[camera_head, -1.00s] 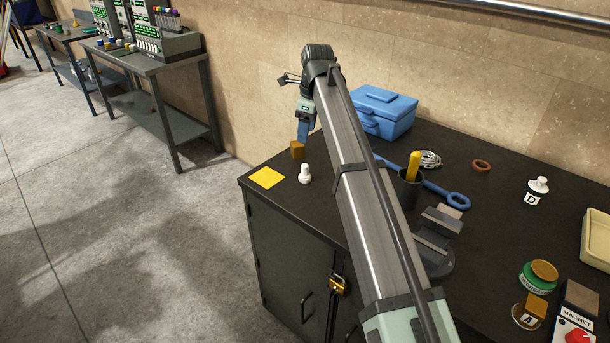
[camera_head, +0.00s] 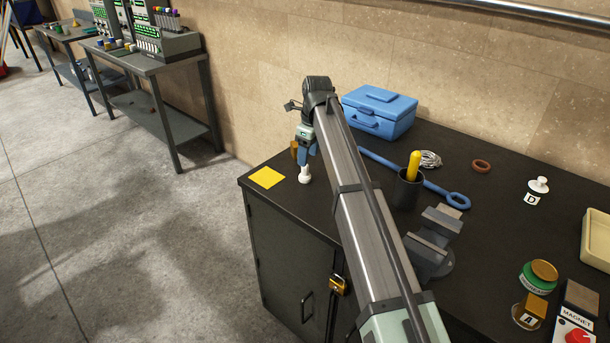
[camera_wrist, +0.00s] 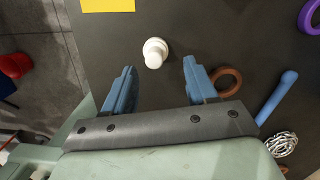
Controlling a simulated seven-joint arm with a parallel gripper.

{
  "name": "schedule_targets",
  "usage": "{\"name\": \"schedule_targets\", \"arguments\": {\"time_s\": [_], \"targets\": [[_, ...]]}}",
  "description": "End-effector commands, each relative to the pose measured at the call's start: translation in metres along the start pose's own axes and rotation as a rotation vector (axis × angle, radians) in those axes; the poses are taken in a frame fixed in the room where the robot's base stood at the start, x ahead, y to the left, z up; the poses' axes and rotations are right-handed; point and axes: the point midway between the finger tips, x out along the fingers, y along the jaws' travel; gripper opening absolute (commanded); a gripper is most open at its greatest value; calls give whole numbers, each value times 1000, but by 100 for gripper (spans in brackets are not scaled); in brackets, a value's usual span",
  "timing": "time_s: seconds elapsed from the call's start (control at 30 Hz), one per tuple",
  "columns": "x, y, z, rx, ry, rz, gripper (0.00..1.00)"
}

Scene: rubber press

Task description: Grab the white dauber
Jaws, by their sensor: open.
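A white dauber (camera_head: 304,176) stands on the dark bench top near its left end, just right of a yellow square. My gripper (camera_head: 306,160) is over it in the head view, and the upper part of the dauber is partly hidden by the fingers. In the wrist view the white dauber (camera_wrist: 155,52) shows near the level of the tips of the two blue fingers. My gripper (camera_wrist: 158,78) is open there, with the dauber roughly in line with the gap and nothing held.
A yellow square (camera_head: 266,178) lies left of the dauber. A blue toolbox (camera_head: 379,112) and a black cup with a yellow handle (camera_head: 408,188) are to the right. A brown ring (camera_wrist: 226,82) lies by the right finger.

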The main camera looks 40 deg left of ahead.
Motion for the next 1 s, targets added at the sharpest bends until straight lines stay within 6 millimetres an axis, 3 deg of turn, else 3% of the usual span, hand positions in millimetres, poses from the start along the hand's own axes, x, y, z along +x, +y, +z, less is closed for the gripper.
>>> {"name": "schedule_targets", "arguments": {"time_s": [0.17,0.5,0.77,1.0], "targets": [[9,3,0,0,0,0,57],[50,8,0,0,1,1,57],[52,8,1,-1,0,0,57],[52,8,1,-1,0,0,35]]}}
